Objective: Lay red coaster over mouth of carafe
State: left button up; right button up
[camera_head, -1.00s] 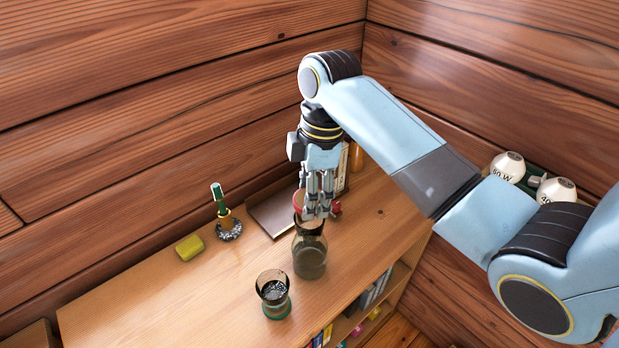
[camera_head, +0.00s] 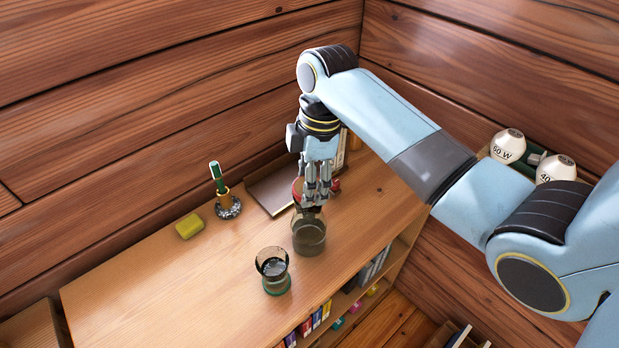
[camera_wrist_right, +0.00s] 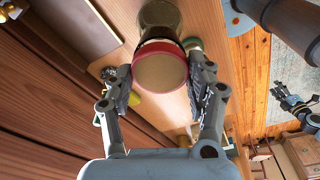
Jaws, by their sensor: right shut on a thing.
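My right gripper (camera_head: 315,204) points down over the carafe (camera_head: 309,240), a dark glass vessel standing on the shelf top. It is shut on the red coaster (camera_wrist_right: 160,67), a round disc with a red rim and tan face, gripped at opposite edges. In the head view only part of the coaster (camera_head: 298,188) shows behind the fingers. The carafe's mouth is hidden by the fingers; the carafe also shows beyond the coaster in the wrist view (camera_wrist_right: 159,14). I cannot tell whether coaster and carafe touch. My left gripper (camera_wrist_right: 296,100) shows small at the wrist view's right, fingers apart.
A glass tumbler (camera_head: 272,270) stands in front of the carafe. A yellow block (camera_head: 189,226), a green bottle-like item (camera_head: 219,180) and a flat tray-like panel (camera_head: 268,190) are near the wall.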

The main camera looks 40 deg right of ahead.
jog(key=shift+f, duration=0.45)
jog(key=o, duration=1.2)
